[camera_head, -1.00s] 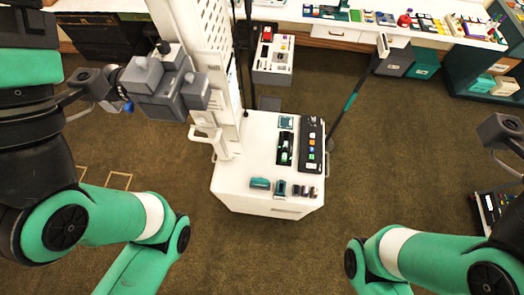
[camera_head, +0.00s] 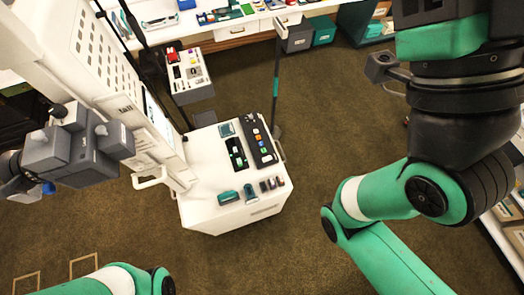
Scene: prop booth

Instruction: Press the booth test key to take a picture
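The white booth cart (camera_head: 212,209) stands left of centre, with a tall perforated column (camera_head: 88,50) leaning left in the picture. On its top is a black key panel (camera_head: 258,140) with several coloured keys. I cannot tell which is the test key. A grey boxy unit (camera_head: 75,150) shows in front of the column at the left. I cannot make out how it is attached. My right arm comes in from the right, apart from the cart; its gripper fingers do not show.
Small teal and dark items (camera_head: 228,197) sit along the cart's front edge. A thin pole (camera_head: 277,85) stands behind it. A white tray unit (camera_head: 188,75) and a grey bin (camera_head: 297,38) are farther back.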

